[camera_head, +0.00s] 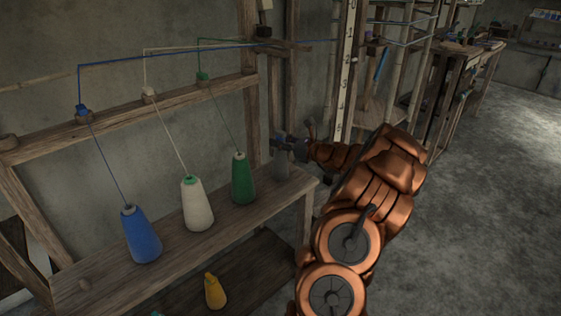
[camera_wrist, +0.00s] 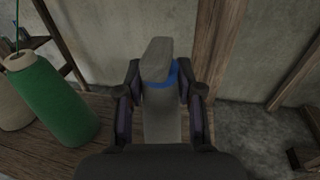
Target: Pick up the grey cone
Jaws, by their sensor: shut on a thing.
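The grey cone (camera_wrist: 160,122) is in the middle of the wrist view, between the two fingers of my gripper (camera_wrist: 161,85). It has a blue band near its top and a narrower grey tip above. My gripper is shut on its upper part. In the head view my gripper (camera_head: 290,146) is at the right end of the wooden bench, and the grey cone (camera_head: 281,166) shows just below it, partly hidden. I cannot tell whether the cone's base touches the bench, as its lower part is hidden in the wrist view.
A green cone (camera_head: 243,180), a white cone (camera_head: 196,205) and a blue cone (camera_head: 141,236) stand on the bench (camera_head: 95,282), with threads running up to a wooden rail (camera_head: 125,114). A yellow cone (camera_head: 215,292) is on a lower shelf. Open floor (camera_head: 480,190) lies right.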

